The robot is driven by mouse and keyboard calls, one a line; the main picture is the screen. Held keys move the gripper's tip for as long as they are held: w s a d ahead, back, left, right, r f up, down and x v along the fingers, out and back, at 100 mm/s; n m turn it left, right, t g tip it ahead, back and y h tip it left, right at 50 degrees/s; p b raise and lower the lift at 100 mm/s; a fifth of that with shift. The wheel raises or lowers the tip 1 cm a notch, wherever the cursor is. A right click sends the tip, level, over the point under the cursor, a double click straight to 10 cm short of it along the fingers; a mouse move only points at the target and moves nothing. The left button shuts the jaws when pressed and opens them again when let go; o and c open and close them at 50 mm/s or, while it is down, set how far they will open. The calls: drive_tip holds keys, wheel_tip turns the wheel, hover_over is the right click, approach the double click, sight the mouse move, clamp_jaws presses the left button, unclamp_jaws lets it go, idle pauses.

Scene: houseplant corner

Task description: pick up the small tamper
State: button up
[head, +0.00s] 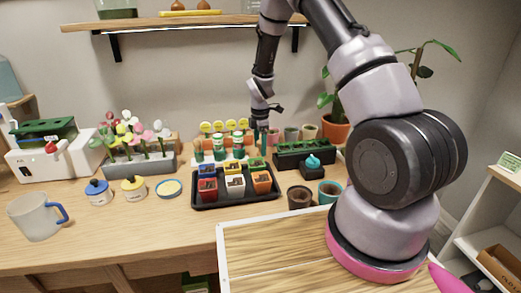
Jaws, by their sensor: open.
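A small teal knob-like piece, which looks like the small tamper (312,161), sits on a dark block (313,172) to the right of the black seedling tray. My gripper (263,127) is small in the head view, pointing down above the back of the workbench, to the left of the teal piece and apart from it. It is open. A thin green upright thing (263,145) shows just under the fingers; I cannot tell whether it stands between them or behind them.
A black tray (235,201) holds several coloured pots. A black planter (304,147) with seedlings stands behind the teal piece. A brown pot (299,197) and a teal pot (329,192) stand in front. A mug (35,217) and jars are at left. A shelf (190,21) hangs above.

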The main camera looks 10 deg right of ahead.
clamp_jaws()
drive_tip(key=shift+r, duration=0.15)
